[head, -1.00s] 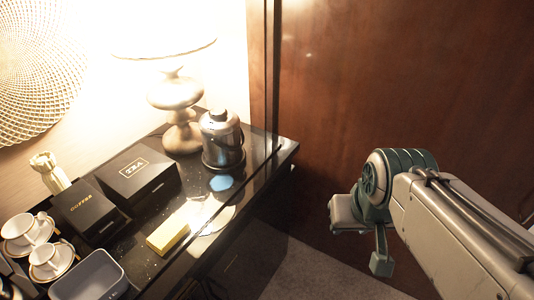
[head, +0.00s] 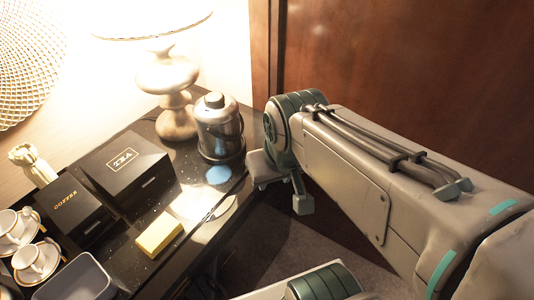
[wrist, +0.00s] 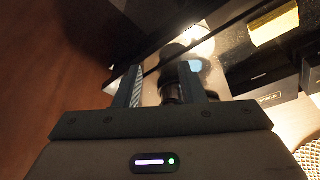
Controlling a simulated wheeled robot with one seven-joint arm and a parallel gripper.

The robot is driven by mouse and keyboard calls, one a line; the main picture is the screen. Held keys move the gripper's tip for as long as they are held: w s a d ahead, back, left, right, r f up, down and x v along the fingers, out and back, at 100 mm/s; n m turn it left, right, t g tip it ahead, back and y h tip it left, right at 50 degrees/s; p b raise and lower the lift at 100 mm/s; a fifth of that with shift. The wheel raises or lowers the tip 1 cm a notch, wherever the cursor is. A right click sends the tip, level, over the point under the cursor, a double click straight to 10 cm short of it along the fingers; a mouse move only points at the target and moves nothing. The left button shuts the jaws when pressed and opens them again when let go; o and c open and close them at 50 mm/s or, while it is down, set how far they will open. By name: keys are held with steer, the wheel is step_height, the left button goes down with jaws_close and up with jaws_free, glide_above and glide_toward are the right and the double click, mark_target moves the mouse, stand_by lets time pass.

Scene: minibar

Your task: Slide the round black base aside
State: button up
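The round black base (head: 222,157) sits under the silver kettle (head: 218,127) near the right end of the dark counter. Only its rim shows below the kettle. My gripper is right of the kettle in the head view, near the counter's edge, with its fingers largely hidden there. In the wrist view my gripper (wrist: 162,72) shows two fingers apart with a gap between them. A dark rounded form, which looks like the kettle, appears beyond and between the fingers. I cannot see the fingers touching it.
A lamp (head: 169,90) stands left of the kettle. A tea box (head: 127,165), a coffee box (head: 66,205), a yellow sponge (head: 159,235), a grey tray (head: 78,280) and cups line the counter (head: 190,258). A blue patch (head: 219,174) lies before the kettle. A wooden panel (head: 400,60) stands behind.

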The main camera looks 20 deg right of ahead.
steer(key=o, duration=1.4)
steer(key=shift+w+d+f+t+h, duration=0.2)
steer(key=shift+w+d, duration=0.2)
steer(key=shift+w, duration=0.15)
steer(key=shift+w+d+f+t+h, duration=0.2)
steer(key=shift+w+d, duration=0.2)
steer(key=shift+w, duration=0.1)
steer(key=w+d+f+n+t+h+b, duration=0.1)
steer(key=w+d+f+t+b, duration=0.15)
steer(key=w+d, duration=0.4)
steer(key=w+d+f+n+t+b, duration=0.1)
steer(key=w+d+f+t, duration=0.25)
steer(key=w, duration=0.55)
steer(key=a+f+n+y+b, duration=0.2)
steer(key=a+f+n+y, duration=0.2)
steer(key=f+y, duration=0.5)
steer(key=shift+w+n+t+y+b, duration=0.15)
steer(key=shift+n+t+y+b, duration=0.2)
steer(key=shift+n, duration=0.15)
steer(key=shift+f, duration=0.1)
